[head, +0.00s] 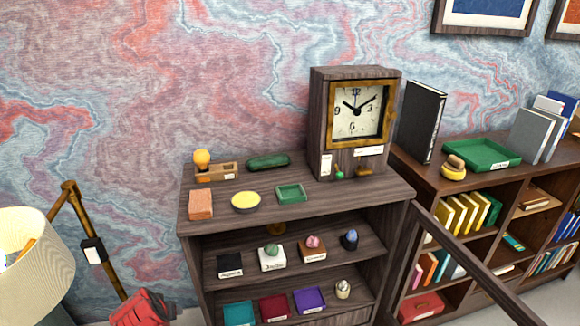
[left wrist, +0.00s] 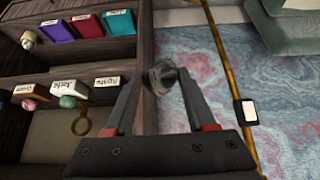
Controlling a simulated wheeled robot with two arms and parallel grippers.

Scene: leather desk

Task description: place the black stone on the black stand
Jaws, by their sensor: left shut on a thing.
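The black stand (head: 230,266) with a white label sits at the left end of the open cabinet's upper shelf. Its top is bare. In the left wrist view, which is turned upside down, the black stand (left wrist: 98,92) is left of my fingers. My left gripper (left wrist: 160,82) is shut on a dark grey, glossy stone (left wrist: 160,73), held between the fingertips in front of the wallpaper, outside the cabinet. In the head view only a red part of my left arm (head: 142,308) shows at the bottom left; the stone is hidden there. My right gripper is not in view.
Beside the black stand are a white stand (head: 271,263) with a green stone, a brown stand (head: 313,254) with a pink stone and a dark blue stone (head: 349,239). A lamp (head: 35,255) stands left. The cabinet's open door (head: 460,265) swings out right.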

